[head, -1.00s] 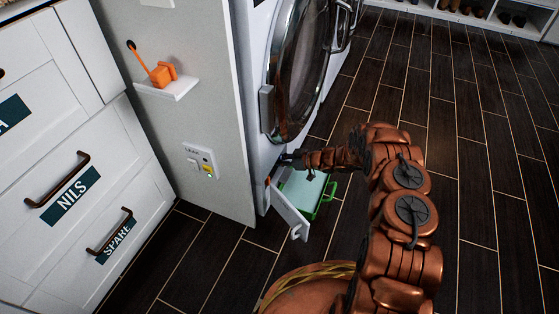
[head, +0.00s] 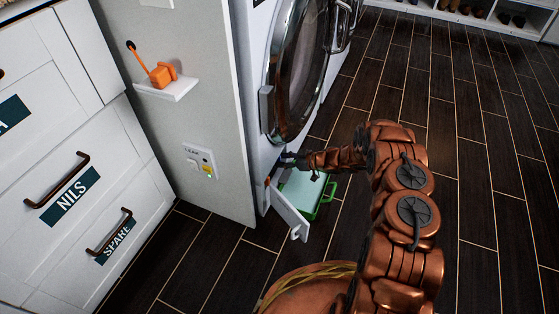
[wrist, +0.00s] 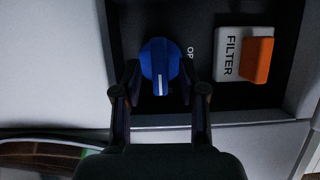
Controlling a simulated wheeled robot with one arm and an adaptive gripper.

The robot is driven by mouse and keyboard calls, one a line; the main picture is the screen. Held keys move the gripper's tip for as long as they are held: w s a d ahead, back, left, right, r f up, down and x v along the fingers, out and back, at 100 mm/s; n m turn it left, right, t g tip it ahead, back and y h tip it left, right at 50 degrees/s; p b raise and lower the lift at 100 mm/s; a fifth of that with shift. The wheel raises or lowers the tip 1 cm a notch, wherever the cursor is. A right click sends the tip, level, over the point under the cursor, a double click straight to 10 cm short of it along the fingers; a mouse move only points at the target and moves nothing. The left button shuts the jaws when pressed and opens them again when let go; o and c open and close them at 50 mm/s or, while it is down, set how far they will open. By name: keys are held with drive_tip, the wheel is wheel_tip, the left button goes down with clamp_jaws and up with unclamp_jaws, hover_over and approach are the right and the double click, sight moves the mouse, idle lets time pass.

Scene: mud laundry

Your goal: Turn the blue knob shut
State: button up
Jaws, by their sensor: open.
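The blue knob (wrist: 160,66) sits in a dark recess low on the washing machine front, with a pale mark on its lower part. My gripper (wrist: 160,86) is open in the wrist view, with one finger on each side of the knob's lower part. I cannot tell whether the fingers touch it. In the head view my gripper (head: 288,157) is at the recess behind the open flap (head: 290,216), and a bit of blue shows there.
A "FILTER" label (wrist: 229,54) with an orange tab (wrist: 257,60) is right of the knob. A green tray (head: 324,203) with pale liquid stands on the floor below. The grey side panel (head: 205,110) is close on the left. Dark floor is free at right.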

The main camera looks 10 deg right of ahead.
drive_tip(key=v, duration=1)
drive_tip(key=shift+d, duration=0.1)
